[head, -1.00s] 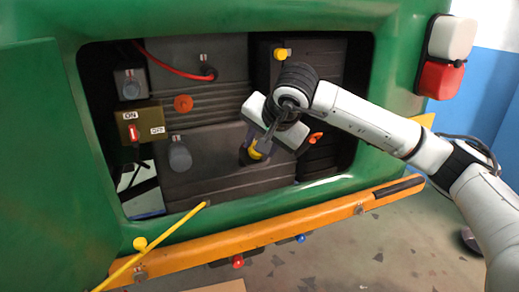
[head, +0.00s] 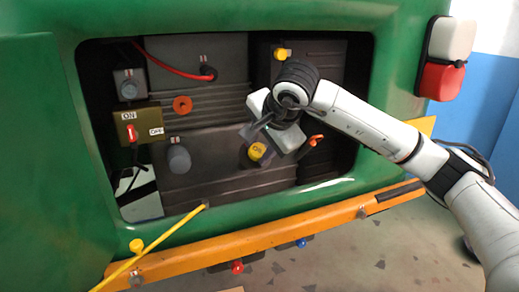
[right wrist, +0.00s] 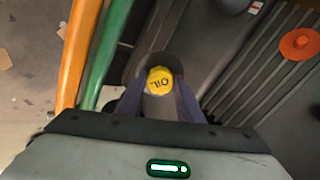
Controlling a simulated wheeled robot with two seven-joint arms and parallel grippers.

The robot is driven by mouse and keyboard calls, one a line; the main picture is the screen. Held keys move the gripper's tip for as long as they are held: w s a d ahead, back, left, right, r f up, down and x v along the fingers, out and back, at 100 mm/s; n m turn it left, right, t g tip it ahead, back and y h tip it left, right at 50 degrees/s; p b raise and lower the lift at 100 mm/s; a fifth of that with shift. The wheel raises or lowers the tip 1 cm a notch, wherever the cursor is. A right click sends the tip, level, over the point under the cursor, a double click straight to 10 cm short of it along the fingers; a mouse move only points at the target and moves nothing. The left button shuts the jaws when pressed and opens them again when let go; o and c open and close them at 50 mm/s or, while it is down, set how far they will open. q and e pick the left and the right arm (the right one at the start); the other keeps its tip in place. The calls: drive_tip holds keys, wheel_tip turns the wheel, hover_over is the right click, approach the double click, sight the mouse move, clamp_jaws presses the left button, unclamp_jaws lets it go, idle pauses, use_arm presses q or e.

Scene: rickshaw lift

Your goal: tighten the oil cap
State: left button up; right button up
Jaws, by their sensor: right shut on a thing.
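The yellow oil cap (head: 257,151), with OIL lettering on its face, sits low in the engine bay right of centre. My right gripper (head: 260,143) reaches in from the right, with its fingers at the cap. In the right wrist view the cap (right wrist: 160,80) shows between the two dark fingers of the gripper (right wrist: 160,90), and they are shut on it. The join under the cap is hidden, so how far it is screwed in cannot be told. My left gripper is not in view.
The green body (head: 60,200) frames the bay opening. An orange bumper bar (head: 330,227) runs below it. A yellow rod (head: 165,238) stands at lower left. An orange-red cap (head: 182,105), a grey knob (head: 179,159) and an ON/OFF switch box (head: 140,127) lie left of the gripper.

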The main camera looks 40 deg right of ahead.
drive_tip(key=shift+f, duration=0.1)
drive_tip(key=shift+f+m+b, duration=0.1)
drive_tip(key=shift+m+b, duration=0.35)
drive_tip(key=shift+m, duration=0.15)
drive_tip(key=shift+m+b, duration=0.4)
drive_tip(key=shift+m, duration=1)
